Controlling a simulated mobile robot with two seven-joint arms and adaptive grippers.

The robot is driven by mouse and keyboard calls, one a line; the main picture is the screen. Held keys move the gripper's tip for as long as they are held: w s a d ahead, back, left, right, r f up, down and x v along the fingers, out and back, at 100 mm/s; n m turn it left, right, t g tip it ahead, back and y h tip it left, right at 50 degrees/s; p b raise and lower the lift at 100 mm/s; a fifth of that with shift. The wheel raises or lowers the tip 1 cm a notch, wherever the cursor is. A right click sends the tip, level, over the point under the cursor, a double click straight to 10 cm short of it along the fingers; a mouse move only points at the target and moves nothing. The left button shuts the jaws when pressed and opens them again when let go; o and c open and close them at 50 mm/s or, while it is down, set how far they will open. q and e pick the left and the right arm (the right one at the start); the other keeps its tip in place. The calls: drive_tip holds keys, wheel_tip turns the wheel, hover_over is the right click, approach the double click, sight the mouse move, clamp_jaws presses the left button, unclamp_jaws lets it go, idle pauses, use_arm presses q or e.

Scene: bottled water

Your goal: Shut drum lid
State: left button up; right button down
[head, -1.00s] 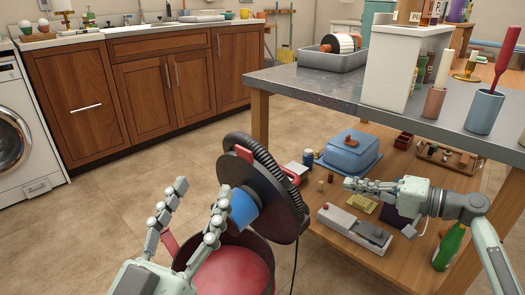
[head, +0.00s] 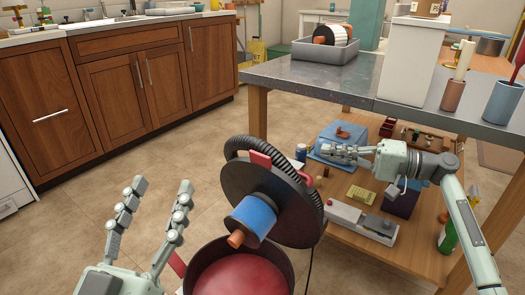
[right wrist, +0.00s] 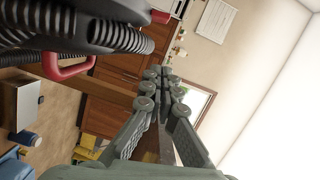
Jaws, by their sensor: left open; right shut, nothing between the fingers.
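The drum (head: 285,262) stands open at the bottom of the head view, red inside with a dark rim. Its dark round lid (head: 295,212) is tilted up over the drum's far side, its underside facing me, with a blue cylinder (head: 252,218) and orange tip. A black ribbed hose loops over the lid. The lid's hose and red handle (right wrist: 68,70) show in the right wrist view. My left gripper (head: 162,187) is open and empty, left of the lid and apart from it. My right gripper (head: 328,151) is shut and empty, right of the lid and apart from it.
The grey-topped table (head: 310,85) stands behind and to the right. Its lower wooden shelf holds a blue box (head: 340,134), a grey device (head: 362,222) and a green bottle (head: 447,237). Wooden cabinets (head: 120,100) line the back left. The tiled floor left of the drum is clear.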

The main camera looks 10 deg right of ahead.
sight(280, 187)
drive_tip(key=x, duration=1)
drive_tip(key=shift+a+r, duration=0.1)
drive_tip(key=shift+a, duration=0.05)
drive_tip(key=shift+s+a+f, duration=0.25)
drive_tip(key=shift+s+a, duration=0.65)
drive_tip(key=shift+s+a+f, duration=0.15)
drive_tip(key=shift+s+a, duration=0.3)
